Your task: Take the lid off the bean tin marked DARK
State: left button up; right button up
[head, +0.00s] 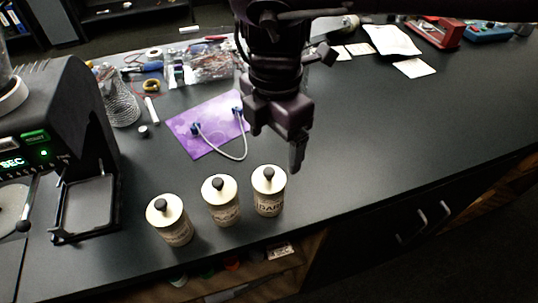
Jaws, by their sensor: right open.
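Three cream tins with pale lids and dark round knobs stand in a row near the front edge of the dark worktop. The rightmost tin (269,200) has lettering that appears to read DARK. Its lid (269,178) is on. The middle tin (223,210) and the left tin (174,231) also have their lids on, and their labels are hard to read. My right gripper (277,145) points down, open and empty, above and just behind the DARK tin, apart from its knob. My left gripper is not in view.
A coffee machine (75,130) stands at the left. A purple mat (190,140) with a bent grey tube (222,152) lies behind the tins. A glass jar (120,105) and clutter line the back. The worktop (390,130) at right is clear.

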aim_at(269, 171)
jog(key=shift+s+a+f+p, duration=0.1)
jog(key=shift+s+f+p, duration=0.25)
jog(key=shift+s+f, duration=0.65)
jog(key=f, duration=0.2)
jog(key=w+f+p, duration=0.1)
jog(key=f, duration=0.1)
jog(key=shift+w+a+f, duration=0.1)
jog(key=shift+a, duration=0.2)
jog(key=shift+f, duration=0.45)
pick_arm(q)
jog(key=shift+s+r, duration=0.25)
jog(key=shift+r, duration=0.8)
pick_arm(e)
jog(key=shift+r, duration=0.1)
jog(key=c, duration=1)
